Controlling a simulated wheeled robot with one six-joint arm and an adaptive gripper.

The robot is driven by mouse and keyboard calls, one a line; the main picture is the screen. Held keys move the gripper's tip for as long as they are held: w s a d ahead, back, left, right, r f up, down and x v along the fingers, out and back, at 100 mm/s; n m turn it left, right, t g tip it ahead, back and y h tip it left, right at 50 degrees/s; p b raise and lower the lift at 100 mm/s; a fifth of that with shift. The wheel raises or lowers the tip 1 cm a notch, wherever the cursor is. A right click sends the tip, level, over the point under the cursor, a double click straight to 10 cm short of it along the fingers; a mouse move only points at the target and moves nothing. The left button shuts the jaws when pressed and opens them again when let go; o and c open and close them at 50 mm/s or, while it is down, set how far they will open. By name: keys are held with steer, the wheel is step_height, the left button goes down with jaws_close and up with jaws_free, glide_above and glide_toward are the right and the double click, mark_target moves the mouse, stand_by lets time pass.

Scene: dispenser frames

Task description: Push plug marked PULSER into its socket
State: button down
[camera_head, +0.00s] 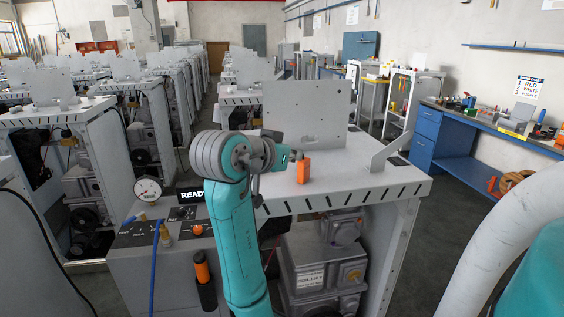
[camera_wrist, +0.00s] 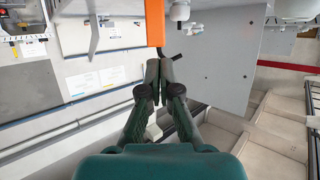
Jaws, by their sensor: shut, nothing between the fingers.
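My gripper (camera_head: 297,156) is at the end of my teal arm, above the white dispenser top, close beside an upright orange block (camera_head: 303,169). In the wrist view my gripper's fingers (camera_wrist: 160,68) are together with nothing between them. The orange block (camera_wrist: 155,22) is just beyond the fingertips; I cannot tell whether they touch. On the front console, a brass-coloured plug-like part (camera_head: 165,236) stands by a black panel with a cable near it. Its marking is too small to read, so I cannot tell if it is PULSER. No socket is clearly identifiable.
The dispenser top (camera_head: 385,178) carries an upright grey plate (camera_head: 305,115) and an angled bracket (camera_head: 390,150). A blue workbench (camera_head: 450,140) stands at right.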

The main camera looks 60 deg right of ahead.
mark_target(299, 162)
steer(key=d, duration=0.3)
steer(key=shift+s, duration=0.15)
steer(key=shift+d+f, duration=0.15)
steer(key=shift+d, duration=0.2)
steer(key=shift+a+f, duration=0.1)
steer(key=shift+f, duration=0.65)
